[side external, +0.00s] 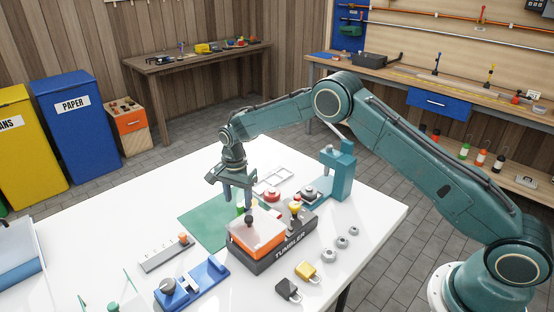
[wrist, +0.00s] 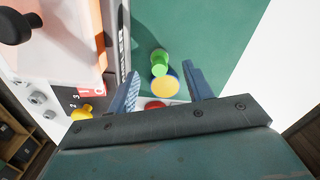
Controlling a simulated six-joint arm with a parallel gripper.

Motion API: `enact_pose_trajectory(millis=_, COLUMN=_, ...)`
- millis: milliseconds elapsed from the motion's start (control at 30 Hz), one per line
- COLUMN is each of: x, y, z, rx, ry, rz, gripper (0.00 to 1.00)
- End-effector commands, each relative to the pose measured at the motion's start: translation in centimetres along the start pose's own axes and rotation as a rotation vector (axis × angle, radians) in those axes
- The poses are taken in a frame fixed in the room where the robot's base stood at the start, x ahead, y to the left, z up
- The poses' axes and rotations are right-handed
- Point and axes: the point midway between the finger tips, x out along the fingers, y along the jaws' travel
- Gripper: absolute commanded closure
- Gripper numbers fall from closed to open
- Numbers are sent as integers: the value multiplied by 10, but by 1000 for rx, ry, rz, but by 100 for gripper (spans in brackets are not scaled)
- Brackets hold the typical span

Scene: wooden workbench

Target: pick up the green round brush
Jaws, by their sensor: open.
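A green round piece (wrist: 160,58), likely the green round brush, shows in the wrist view with a yellow disc (wrist: 165,84) against it. I cannot tell whether the disc is part of it. In the side view a small bit of green (side external: 240,211) shows beside the orange-and-white tumbler, partly hidden by my gripper. My gripper (side external: 238,200) is low over the white table, pointing down. In the wrist view its two blue fingers (wrist: 160,76) are apart, on either side of the green piece and the disc. Contact cannot be told.
The tumbler (side external: 256,229) stands close beside my gripper. A green mat (side external: 206,225) lies on the table. A teal press-like stand (side external: 341,172) is behind to the right. Two padlocks, several nuts and a blue device (side external: 191,284) are nearer the front.

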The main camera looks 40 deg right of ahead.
Motion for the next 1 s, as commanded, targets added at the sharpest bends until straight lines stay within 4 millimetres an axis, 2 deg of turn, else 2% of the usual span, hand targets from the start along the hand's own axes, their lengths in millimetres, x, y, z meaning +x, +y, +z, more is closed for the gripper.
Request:
enact_pose_trajectory(millis=467, x=47, y=2, z=-3, rx=0, ry=0, rz=2, gripper=49)
enact_pose_trajectory(millis=1000, x=49, y=2, z=-3, rx=0, ry=0, rz=1, gripper=49)
